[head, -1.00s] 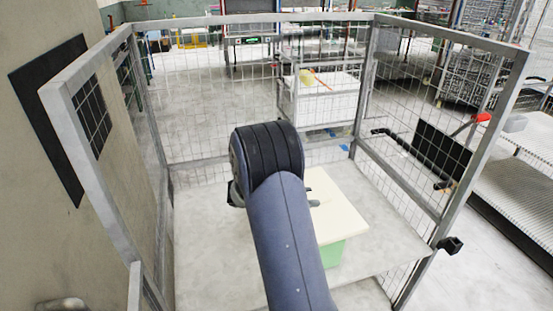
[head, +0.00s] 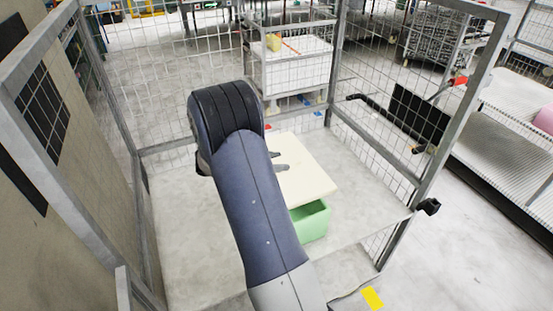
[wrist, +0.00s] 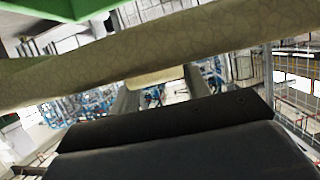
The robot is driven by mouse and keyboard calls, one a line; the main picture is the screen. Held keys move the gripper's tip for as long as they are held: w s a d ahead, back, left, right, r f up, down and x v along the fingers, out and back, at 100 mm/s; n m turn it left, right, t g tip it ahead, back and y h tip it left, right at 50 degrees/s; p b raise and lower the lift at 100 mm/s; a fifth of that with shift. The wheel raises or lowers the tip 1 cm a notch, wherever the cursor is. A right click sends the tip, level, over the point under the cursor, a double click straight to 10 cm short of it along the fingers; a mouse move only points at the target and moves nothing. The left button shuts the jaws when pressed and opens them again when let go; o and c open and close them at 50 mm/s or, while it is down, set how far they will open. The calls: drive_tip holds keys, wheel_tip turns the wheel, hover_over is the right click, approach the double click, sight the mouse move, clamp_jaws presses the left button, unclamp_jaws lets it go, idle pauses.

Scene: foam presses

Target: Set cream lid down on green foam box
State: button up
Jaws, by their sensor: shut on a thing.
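The cream lid (head: 312,178) is a flat, pale slab held by my gripper (head: 278,162). The wrist view shows its speckled edge as a broad band (wrist: 240,32), with a small cream grip piece (wrist: 155,77) between the fingers (wrist: 160,95). The green foam box (head: 311,226) stands beneath the lid on the grey table. Part of its open inside shows under the lid's front edge. The box is also at the top left of the wrist view (wrist: 35,12), with a visible gap between it and the lid. My arm hides the lid's left part.
A metal-framed mesh cage (head: 398,198) surrounds the grey table (head: 185,245). A white cart (head: 290,68) stands behind the mesh, and metal shelving (head: 500,140) is at the right. Bare table surrounds the box at left and right.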

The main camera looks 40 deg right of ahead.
wheel_tip(320, 180, down, 8)
drive_tip(key=b, duration=0.3)
idle(0.5)
drive_tip(key=o, duration=1)
drive_tip(key=shift+o, duration=0.2)
drive_tip(key=b+v, duration=0.2)
drive_tip(key=v, duration=0.8)
drive_tip(key=shift+a+r+b, duration=0.2)
drive_tip(key=shift+a+b, duration=0.1)
drive_tip(key=shift+a, duration=0.1)
drive_tip(key=shift+d, duration=0.1)
